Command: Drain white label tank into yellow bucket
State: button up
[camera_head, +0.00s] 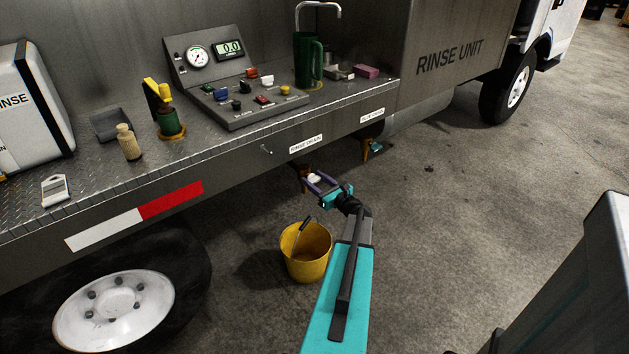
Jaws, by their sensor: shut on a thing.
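The yellow bucket (318,268) stands upright on the floor below the truck's edge, with a dark rod leaning in it. A white label plate (306,144) on the side beam appears to read "RINSE DRAIN". Under it hangs a brownish drain fitting (304,172). My gripper (316,181) is at this fitting, above the bucket, shut on a small pale handle (314,178). The jaws partly hide the handle, so its angle is unclear. No stream of liquid shows between fitting and bucket. A white tank (30,100) marked "RINSE" stands on the deck at left.
The deck holds a control panel (240,95), a green jug (308,62) and small items. The truck wheel (115,310) is at lower left. Floor to the right is clear.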

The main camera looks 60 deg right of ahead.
jog(key=shift+f+n+b, duration=0.15)
jog(key=shift+n+b, duration=0.15)
jog(key=shift+b, duration=0.35)
jog(key=n+b, duration=0.3)
jog(key=b, duration=0.2)
jog(key=shift+a+f, duration=0.15)
jog(key=n+b, duration=0.5)
jog(key=b, duration=0.2)
jog(key=shift+a+f, duration=0.1)
jog(key=n+b, duration=0.6)
jog(key=b, duration=0.2)
jog(key=shift+w+f+b, duration=0.1)
jog(key=shift+f+b, duration=0.05)
jog(key=shift+b, duration=0.2)
jog(key=n+b, duration=0.3)
jog(key=shift+a+b, duration=0.1)
jog(key=shift+b, duration=0.2)
jog(key=shift+n, duration=0.3)
jog(key=o, duration=1.1)
jog(key=shift+r, duration=0.2)
jog(key=shift+c, duration=0.2)
